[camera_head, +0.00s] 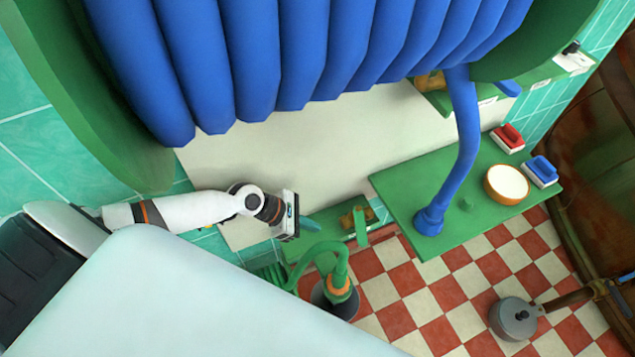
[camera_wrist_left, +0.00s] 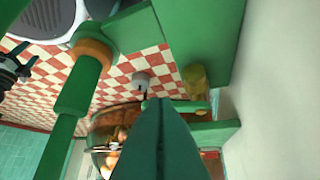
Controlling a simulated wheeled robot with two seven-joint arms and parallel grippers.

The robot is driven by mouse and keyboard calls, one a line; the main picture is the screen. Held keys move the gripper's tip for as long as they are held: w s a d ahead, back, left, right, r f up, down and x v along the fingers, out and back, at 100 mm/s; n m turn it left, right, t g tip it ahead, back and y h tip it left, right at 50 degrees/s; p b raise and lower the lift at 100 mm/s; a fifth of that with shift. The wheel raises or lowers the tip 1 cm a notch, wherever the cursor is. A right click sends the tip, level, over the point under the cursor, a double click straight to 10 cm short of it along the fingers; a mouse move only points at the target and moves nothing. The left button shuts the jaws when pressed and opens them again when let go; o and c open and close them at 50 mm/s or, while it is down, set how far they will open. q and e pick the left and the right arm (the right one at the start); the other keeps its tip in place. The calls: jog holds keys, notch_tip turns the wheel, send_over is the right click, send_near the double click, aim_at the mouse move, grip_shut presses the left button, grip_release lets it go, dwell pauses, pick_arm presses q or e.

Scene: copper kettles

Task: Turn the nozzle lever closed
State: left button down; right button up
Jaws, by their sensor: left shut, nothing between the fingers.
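In the head view, a green nozzle (camera_head: 340,268) with an orange ring stands over a grey round vessel, its curved green pipe arching to the left. In the left wrist view, the nozzle (camera_wrist_left: 75,90) runs down the left side, and a flat green piece (camera_wrist_left: 130,30), which looks like its lever, sticks out beside the orange ring. My left gripper (camera_head: 308,225) is shut and empty, left of and above the nozzle in the head view. Its green fingers (camera_wrist_left: 160,140) fill the lower middle of the left wrist view, apart from the nozzle. My right gripper is not in view.
A green board (camera_head: 400,190) bears a blue hose end, a round bowl (camera_head: 507,184) and two brushes. A large blue hose reel (camera_head: 300,50) fills the top. A grey pot (camera_head: 515,318) is at the lower right, over the checkered floor. A pale wall is close behind my gripper.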

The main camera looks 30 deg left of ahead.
aim_at(361, 236)
pick_arm(q)
jog(key=b+x, duration=0.1)
jog(key=x, duration=0.6)
jog(key=shift+w+d+f, duration=0.15)
jog(key=shift+w+f, duration=0.05)
jog(key=shift+f, duration=0.1)
jog(key=shift+w+d+r, duration=0.1)
jog(key=shift+w+d, duration=0.4)
jog(key=shift+d, duration=0.3)
jog(key=shift+w+d+r, duration=0.1)
jog(key=shift+w+d, duration=0.4)
jog(key=shift+d, duration=0.3)
jog(key=d+n+p, duration=0.1)
jog(key=p, duration=0.3)
jog(key=d+n+t+y+p, duration=0.1)
jog(key=p, duration=0.3)
jog(key=shift+w+d+r+n+t+p, duration=0.1)
jog(key=shift+r+n+t+p, duration=0.2)
jog(key=shift+r, duration=0.1)
jog(key=shift+d+f+y+p, duration=0.1)
jog(key=shift+d+y+p, duration=0.15)
jog(key=shift+y+p, duration=0.1)
jog(key=shift+w+d+f, duration=0.2)
jog(key=shift+d+f, duration=0.1)
jog(key=shift+d, duration=0.05)
